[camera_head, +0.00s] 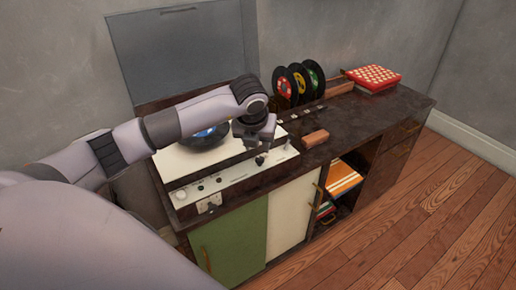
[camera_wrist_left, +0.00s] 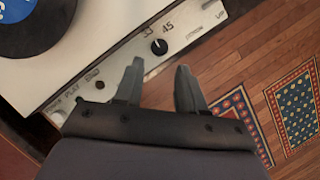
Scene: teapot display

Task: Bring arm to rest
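My left arm reaches in from the left, and its gripper (camera_head: 262,152) hangs over the front right part of a white record player (camera_head: 176,166). In the left wrist view the two gripper fingers (camera_wrist_left: 158,78) stand apart with nothing between them. Past them is the control panel (camera_wrist_left: 122,70) with a black knob (camera_wrist_left: 159,46) near the 33 and 45 marks. A record with a blue label (camera_wrist_left: 28,22) lies on the player; in the head view my arm hides part of it. My right gripper is in neither view.
The player stands on a dark cabinet (camera_head: 365,115) with green and white doors. Records in a rack (camera_head: 299,83), a wooden block (camera_head: 315,138) and a red patterned box (camera_head: 373,77) are to the right. Grey walls stand behind. Wooden floor (camera_head: 440,200) lies open at the right.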

